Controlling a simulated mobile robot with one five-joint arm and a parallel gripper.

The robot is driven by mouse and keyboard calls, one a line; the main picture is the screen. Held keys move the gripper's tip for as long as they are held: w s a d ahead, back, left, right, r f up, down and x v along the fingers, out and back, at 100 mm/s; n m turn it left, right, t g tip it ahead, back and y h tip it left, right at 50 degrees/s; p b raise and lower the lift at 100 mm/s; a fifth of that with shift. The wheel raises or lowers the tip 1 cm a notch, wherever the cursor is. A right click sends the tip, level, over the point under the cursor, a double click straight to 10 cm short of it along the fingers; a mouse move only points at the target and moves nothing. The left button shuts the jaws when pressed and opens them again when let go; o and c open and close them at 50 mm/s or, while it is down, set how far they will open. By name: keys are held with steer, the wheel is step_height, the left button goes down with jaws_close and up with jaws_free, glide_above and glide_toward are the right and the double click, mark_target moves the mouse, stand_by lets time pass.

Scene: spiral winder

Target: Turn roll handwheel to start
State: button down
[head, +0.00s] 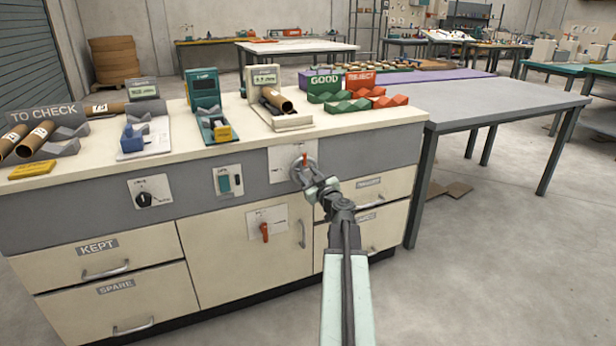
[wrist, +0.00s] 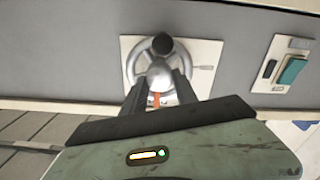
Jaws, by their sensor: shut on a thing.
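The silver roll handwheel (head: 299,172) is on the grey front band of the cabinet, on a pale plate (head: 280,164). An orange mark shows at its top in the head view. In the wrist view, which is turned over, the handwheel (wrist: 131,66) shows its rim, a round hub (wrist: 160,74) and a black knob (wrist: 162,45). The orange mark (wrist: 155,100) is below the hub there. My gripper (head: 312,181) is at the wheel; its dark fingers (wrist: 160,84) lie on either side of the hub, shut on the handwheel. The exact contact is partly hidden.
A green switch (head: 224,180), a black rotary knob (head: 144,198) and a red lever (head: 265,232) are on the cabinet front. Drawer handles (head: 106,271) stick out below. The worktop holds tubes and instruments.

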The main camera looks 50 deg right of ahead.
steer(key=shift+n, duration=0.3)
steer(key=c, duration=1)
jaws_free()
steer(key=shift+o, duration=0.2)
steer(key=v, duration=0.7)
steer(key=shift+s+a, duration=0.15)
steer(key=shift+s, duration=0.2)
steer(key=shift+w, duration=0.1)
